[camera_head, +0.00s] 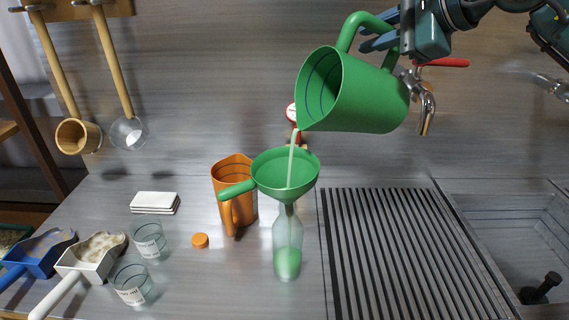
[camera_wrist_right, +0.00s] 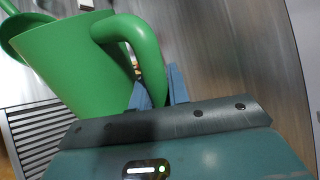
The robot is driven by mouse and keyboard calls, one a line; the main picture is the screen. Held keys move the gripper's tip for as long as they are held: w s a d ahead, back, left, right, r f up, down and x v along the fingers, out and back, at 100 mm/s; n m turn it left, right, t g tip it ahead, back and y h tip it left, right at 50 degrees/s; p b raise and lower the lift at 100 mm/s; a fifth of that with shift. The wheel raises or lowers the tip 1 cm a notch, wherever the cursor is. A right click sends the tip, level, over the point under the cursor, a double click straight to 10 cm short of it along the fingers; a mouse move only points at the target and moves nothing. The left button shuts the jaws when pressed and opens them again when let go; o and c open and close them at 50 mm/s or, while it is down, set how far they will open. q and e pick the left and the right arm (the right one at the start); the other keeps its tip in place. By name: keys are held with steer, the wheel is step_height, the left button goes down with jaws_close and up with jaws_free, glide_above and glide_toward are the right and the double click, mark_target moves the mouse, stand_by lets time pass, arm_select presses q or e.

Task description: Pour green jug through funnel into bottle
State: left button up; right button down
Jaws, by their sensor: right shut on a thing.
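The green jug (camera_head: 358,95) is tilted with its mouth to the left, high above the counter. My right gripper (camera_head: 385,38) is shut on its handle; the jug (camera_wrist_right: 85,62) and gripper (camera_wrist_right: 160,90) also show in the right wrist view. A thin pale stream (camera_head: 292,160) falls from the jug's lip into the green funnel (camera_head: 262,170). The funnel sits in the neck of a clear bottle (camera_head: 288,232), which stands upright with green liquid (camera_head: 287,263) in its lower part. My left gripper is not in view.
An orange jug (camera_head: 226,183) stands just left of the bottle, with an orange cap (camera_head: 200,240) nearby. Glass beakers (camera_head: 148,238) and scoops (camera_head: 95,253) stand at left. A ribbed drain (camera_head: 400,250) and sink (camera_head: 510,235) lie right; a tap (camera_head: 427,108) is behind the jug.

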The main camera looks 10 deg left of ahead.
mark_target(366, 19)
steer(key=shift+s+a+r+n+h+p, duration=0.2)
steer(key=shift+s+a+r+n+h, duration=0.1)
steer(key=shift+a+r, duration=0.25)
steer(key=shift+s+a+r+n+h+p, duration=0.2)
steer(key=shift+s+a+r+n, duration=0.1)
steer(key=shift+a+r, duration=0.2)
stand_by(2.2)
stand_by(0.6)
